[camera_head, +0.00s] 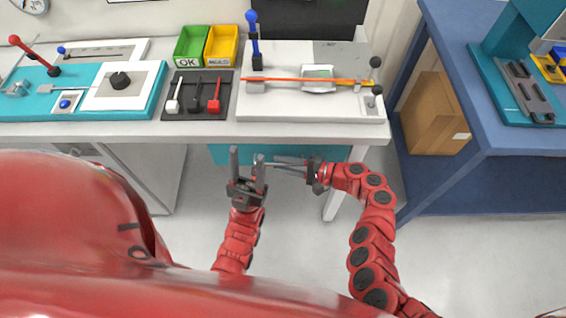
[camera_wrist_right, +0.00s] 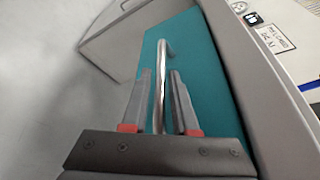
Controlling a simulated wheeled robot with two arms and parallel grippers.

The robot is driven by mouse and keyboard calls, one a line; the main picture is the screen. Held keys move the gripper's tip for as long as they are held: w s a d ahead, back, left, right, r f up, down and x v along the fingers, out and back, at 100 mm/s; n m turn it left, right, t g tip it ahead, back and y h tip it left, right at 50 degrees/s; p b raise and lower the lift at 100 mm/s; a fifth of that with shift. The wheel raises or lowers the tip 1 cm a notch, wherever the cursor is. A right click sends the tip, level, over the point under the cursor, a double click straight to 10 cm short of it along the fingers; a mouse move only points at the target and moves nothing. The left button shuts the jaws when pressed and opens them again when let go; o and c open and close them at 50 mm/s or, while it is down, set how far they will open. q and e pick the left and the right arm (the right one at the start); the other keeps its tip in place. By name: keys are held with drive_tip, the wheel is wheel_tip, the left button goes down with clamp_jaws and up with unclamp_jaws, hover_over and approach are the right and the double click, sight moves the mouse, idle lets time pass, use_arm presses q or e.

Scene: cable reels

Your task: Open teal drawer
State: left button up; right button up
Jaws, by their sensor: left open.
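The teal drawer (camera_head: 222,154) is under the bench top in the head view, partly hidden by my grippers. Its teal front (camera_wrist_right: 205,70) fills the middle of the right wrist view, with a silver bar handle (camera_wrist_right: 161,70). My right gripper (camera_head: 277,163) points left in front of the drawer. In the right wrist view its fingers (camera_wrist_right: 160,80) stand apart on either side of the handle, with narrow gaps visible. I cannot tell how deep the handle sits between them. My left gripper (camera_head: 247,162) is open, points up toward the bench, and appears empty.
The white bench (camera_head: 375,132) carries a cable fixture, a dark tray of connectors (camera_head: 198,110), and green (camera_head: 190,47) and yellow (camera_head: 221,47) bins. A blue table (camera_head: 470,70) and a cardboard box (camera_head: 435,115) stand at right. The floor in front is clear.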

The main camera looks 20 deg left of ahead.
clamp_jaws()
idle(1.4)
